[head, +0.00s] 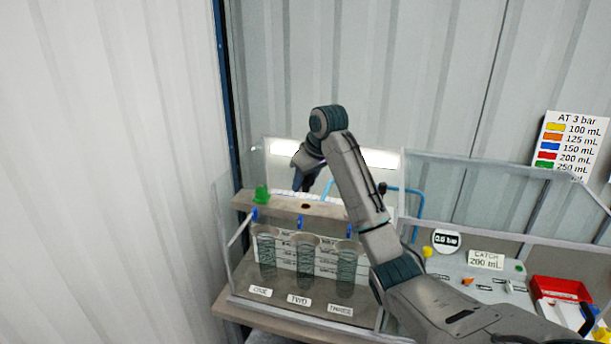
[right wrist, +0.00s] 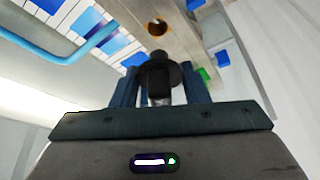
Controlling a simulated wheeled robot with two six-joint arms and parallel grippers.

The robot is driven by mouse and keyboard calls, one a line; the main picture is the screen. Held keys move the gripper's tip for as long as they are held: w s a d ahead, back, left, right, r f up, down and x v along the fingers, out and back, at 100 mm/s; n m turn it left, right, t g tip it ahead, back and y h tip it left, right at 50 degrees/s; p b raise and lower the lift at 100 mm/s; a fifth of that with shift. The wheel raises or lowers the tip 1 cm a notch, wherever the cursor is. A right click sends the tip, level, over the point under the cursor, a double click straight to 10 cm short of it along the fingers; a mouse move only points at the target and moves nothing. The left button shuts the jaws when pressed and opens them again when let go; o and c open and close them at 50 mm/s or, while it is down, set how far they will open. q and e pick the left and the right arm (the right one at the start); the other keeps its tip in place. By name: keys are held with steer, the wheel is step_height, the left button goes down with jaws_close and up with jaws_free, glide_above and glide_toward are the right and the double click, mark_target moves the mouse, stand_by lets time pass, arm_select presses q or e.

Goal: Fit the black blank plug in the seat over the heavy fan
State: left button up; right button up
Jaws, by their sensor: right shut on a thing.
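My right gripper (head: 308,182) is above the wooden rail (head: 285,203) in the head view. In the right wrist view its dark blue fingers (right wrist: 160,92) are shut on the black blank plug (right wrist: 158,72), whose round flange shows above them. A round hole (right wrist: 157,27) in the rail lies just beyond the plug, and plug and hole look apart. The hole also shows in the head view (head: 306,206), below the gripper. A green plug (head: 261,194) stands at the rail's left end. I cannot tell which seat belongs to the heavy fan. My left gripper is not in view.
Below the rail stand three clear tubes (head: 299,262) with dark coils and labels. Blue fittings (head: 300,222) sit on the rail's front. A blue pipe (head: 416,205) runs behind. At right are a gauge (head: 446,241) and a red tray (head: 558,288).

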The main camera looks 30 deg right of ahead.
mark_target(306, 191)
steer(key=shift+s+f, duration=0.1)
steer(key=shift+f, duration=0.85)
steer(key=shift+b+x, duration=0.35)
steer(key=shift+x, duration=0.55)
steer(key=shift+s, duration=0.25)
steer(key=shift+p, duration=0.65)
steer(key=shift+f, duration=1)
